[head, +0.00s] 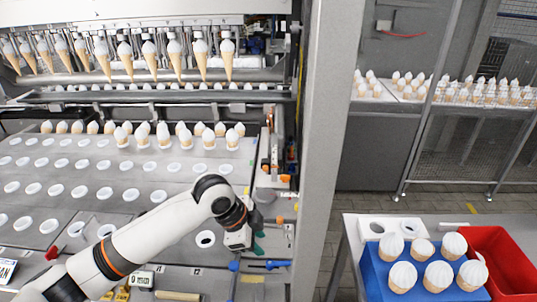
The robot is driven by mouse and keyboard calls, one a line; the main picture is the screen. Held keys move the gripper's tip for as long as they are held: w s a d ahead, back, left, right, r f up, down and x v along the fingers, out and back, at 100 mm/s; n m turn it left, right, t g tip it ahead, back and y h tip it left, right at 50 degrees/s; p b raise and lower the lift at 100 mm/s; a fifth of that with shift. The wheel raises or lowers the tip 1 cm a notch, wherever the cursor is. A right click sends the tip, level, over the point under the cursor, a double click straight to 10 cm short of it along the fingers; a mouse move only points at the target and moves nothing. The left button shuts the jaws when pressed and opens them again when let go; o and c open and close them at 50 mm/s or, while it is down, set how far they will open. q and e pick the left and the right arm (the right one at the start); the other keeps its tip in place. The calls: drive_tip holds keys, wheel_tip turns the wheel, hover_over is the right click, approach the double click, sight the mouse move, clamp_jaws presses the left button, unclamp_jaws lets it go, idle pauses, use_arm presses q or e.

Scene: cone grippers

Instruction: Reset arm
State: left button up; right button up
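My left arm, white with black joints and orange rings, reaches in from the lower left of the head view. My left gripper (256,238) is at its end, small and dark with greenish tips, low over the right edge of the machine's metal plate (150,178). The angle hides whether its fingers are apart, and I see no cone in it. My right gripper is not in view.
Ice-cream cones hang in a row (150,58) at the machine's top; more stand in the plate's back rows. A grey post (325,130) stands to the right. Beyond it, a blue tray (372,270) holds several cones beside a red bin (507,262). Blue-handled tools (262,265) lie near the gripper.

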use_arm(q)
drive_tip(key=s+f+n, duration=0.2)
drive_tip(key=s, duration=0.1)
drive_tip(key=s+f+n, duration=0.1)
drive_tip(key=s+f, duration=0.2)
drive_tip(key=s, duration=0.1)
drive_tip(key=s+f+n+t+h, duration=0.1)
drive_tip(key=s+f+n, duration=0.1)
drive_tip(key=s, duration=0.2)
drive_tip(key=shift+s+d+f+n, duration=0.1)
drive_tip(key=shift+d+f+n, duration=0.05)
drive_tip(key=shift+d+n, duration=0.2)
drive_tip(key=s+a+f+n+y, duration=0.25)
drive_tip(key=s+a+n, duration=0.25)
drive_tip(key=s+a, duration=0.3)
drive_tip(key=s+a+f+n+y, duration=0.25)
drive_tip(key=s+a+n, duration=0.25)
drive_tip(key=s+a, duration=0.3)
wheel_tip(320, 180, down, 27)
drive_tip(key=g+b, duration=0.1)
drive_tip(key=b, duration=0.2)
drive_tip(key=s+a+f+g+b, duration=0.1)
drive_tip(key=s+a+f+b, duration=0.1)
drive_tip(key=s+f, duration=1.5)
wheel_tip(320, 180, down, 3)
drive_tip(key=shift+s+a+r, duration=0.1)
drive_tip(key=shift+s+a, duration=0.1)
drive_tip(key=shift+a, duration=0.4)
